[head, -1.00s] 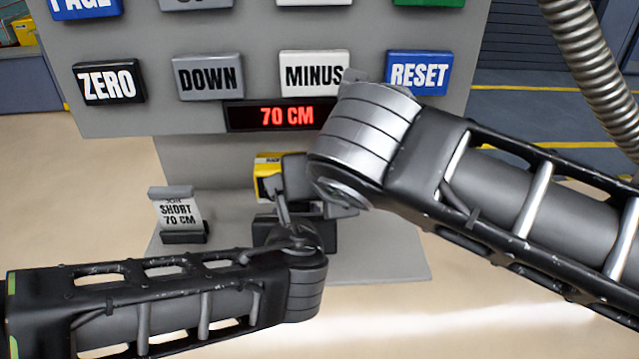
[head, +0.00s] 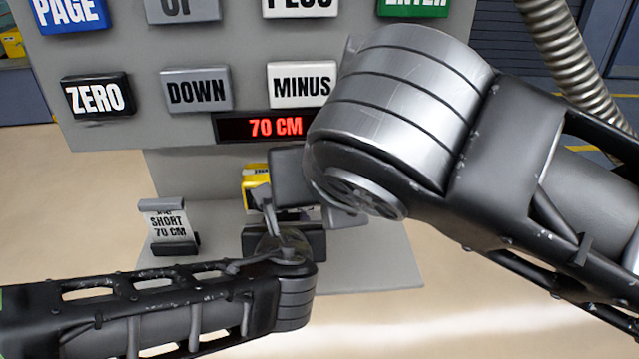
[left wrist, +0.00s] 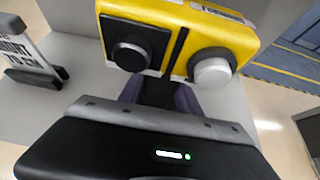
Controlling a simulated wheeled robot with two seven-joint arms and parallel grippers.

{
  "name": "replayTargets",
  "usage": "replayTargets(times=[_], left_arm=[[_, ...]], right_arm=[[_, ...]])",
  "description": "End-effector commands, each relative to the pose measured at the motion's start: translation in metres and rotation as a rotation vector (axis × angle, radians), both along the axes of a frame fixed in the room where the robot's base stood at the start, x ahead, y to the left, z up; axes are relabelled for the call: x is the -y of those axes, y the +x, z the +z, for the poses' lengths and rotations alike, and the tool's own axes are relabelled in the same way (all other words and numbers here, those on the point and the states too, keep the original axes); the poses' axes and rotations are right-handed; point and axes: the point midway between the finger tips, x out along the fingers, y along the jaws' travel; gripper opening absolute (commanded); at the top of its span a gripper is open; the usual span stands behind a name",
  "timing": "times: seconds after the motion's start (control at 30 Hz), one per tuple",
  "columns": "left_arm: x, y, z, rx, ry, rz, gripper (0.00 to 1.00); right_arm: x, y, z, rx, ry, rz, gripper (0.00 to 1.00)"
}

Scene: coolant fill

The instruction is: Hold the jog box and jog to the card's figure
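The yellow jog box (left wrist: 200,38) fills the top of the left wrist view, with a square black button and a round pale button. In the head view only part of the box (head: 254,180) shows. My left gripper (left wrist: 156,94) is right at the box, its fingers on either side of a dark part below it; they look shut on it. My right gripper (head: 298,180) is beside the box, mostly hidden behind my right arm, its fingers unclear. The card (head: 170,225) reads SHORT 70 CM. The red display (head: 275,127) reads 70 CM.
The grey panel carries large buttons, among them ZERO (head: 96,96), DOWN (head: 197,90) and MINUS (head: 302,84). A black holder (head: 318,240) stands on the grey base plate (head: 375,265). A ribbed hose (head: 565,55) hangs at the upper right.

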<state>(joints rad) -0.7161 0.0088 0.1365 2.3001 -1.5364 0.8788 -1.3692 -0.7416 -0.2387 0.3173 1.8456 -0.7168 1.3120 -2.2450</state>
Motion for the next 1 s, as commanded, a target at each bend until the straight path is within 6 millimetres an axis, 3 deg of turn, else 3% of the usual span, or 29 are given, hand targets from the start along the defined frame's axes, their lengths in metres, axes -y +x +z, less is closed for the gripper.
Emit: replayTargets(times=[0.3,0.67,1.0], left_arm=[[0.0,0.0,0.0,0.0,0.0,0.0,0.65],[0.0,-0.005,0.003,0.0,-0.001,0.0,0.65],[0.001,-0.052,0.03,0.005,-0.003,-0.003,0.65]], right_arm=[[0.0,0.0,0.0,0.0,0.0,0.0,0.0],[0.0,0.0,0.0,0.0,0.0,0.0,0.0],[0.0,0.0,0.0,0.0,0.0,0.0,0.0]])
